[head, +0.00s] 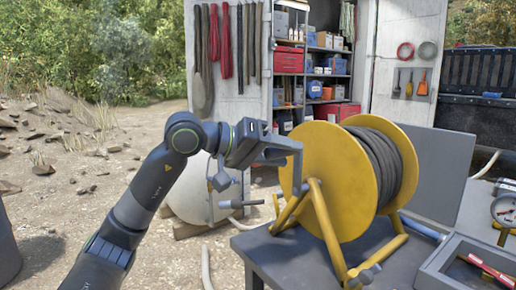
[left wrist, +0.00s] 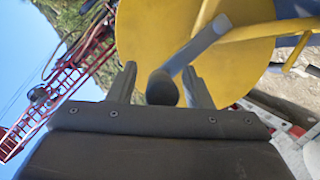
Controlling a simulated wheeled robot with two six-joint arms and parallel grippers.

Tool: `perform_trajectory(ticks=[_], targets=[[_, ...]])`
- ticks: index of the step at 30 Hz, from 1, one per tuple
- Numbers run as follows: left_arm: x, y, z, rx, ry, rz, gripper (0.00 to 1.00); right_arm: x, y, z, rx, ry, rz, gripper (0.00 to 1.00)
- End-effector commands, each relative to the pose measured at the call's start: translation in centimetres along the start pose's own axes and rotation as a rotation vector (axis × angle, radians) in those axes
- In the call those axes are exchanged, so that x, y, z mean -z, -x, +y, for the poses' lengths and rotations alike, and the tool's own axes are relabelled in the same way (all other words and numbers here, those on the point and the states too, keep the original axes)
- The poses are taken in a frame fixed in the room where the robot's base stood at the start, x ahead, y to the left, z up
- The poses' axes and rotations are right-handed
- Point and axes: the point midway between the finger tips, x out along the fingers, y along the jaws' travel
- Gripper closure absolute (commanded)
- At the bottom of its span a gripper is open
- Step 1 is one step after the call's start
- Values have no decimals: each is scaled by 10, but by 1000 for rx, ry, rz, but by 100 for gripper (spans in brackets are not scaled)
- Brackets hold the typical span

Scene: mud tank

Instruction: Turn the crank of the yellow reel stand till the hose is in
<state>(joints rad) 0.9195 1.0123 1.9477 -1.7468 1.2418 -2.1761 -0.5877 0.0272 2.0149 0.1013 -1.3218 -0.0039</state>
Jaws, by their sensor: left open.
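The yellow reel stand (head: 330,160) stands on the grey table, its round yellow flange facing me. Dark hose (head: 378,165) is wound on its drum; its free end cannot be made out. The crank's grey handle (head: 240,204) sticks out to the left of the stand. My left gripper (head: 258,186) is open, just above and around the handle's line. In the left wrist view the handle (left wrist: 162,90) shows end-on between the two spread fingers (left wrist: 160,85), with a gap on each side; the crank arm (left wrist: 200,45) runs up right behind it. My right gripper is out of view.
A pale tank (head: 200,200) stands behind my left arm. An open cabinet (head: 315,70) is at the back.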

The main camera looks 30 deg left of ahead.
Motion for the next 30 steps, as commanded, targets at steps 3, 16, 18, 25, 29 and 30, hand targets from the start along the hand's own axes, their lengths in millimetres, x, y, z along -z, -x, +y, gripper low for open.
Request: perform_trajectory(ticks=[3, 16, 18, 25, 29, 30], targets=[[0, 8, -2, 3, -2, 3, 55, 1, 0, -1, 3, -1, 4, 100], [-1, 54, -2, 6, -2, 2, 55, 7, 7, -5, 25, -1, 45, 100], [-1, 62, -3, 6, -1, 1, 55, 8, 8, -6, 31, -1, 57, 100], [-1, 84, -2, 6, -1, 2, 55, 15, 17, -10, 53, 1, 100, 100], [-2, 97, -5, 6, 0, 0, 55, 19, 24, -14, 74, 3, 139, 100], [-2, 101, -5, 6, -1, 0, 55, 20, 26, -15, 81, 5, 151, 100]])
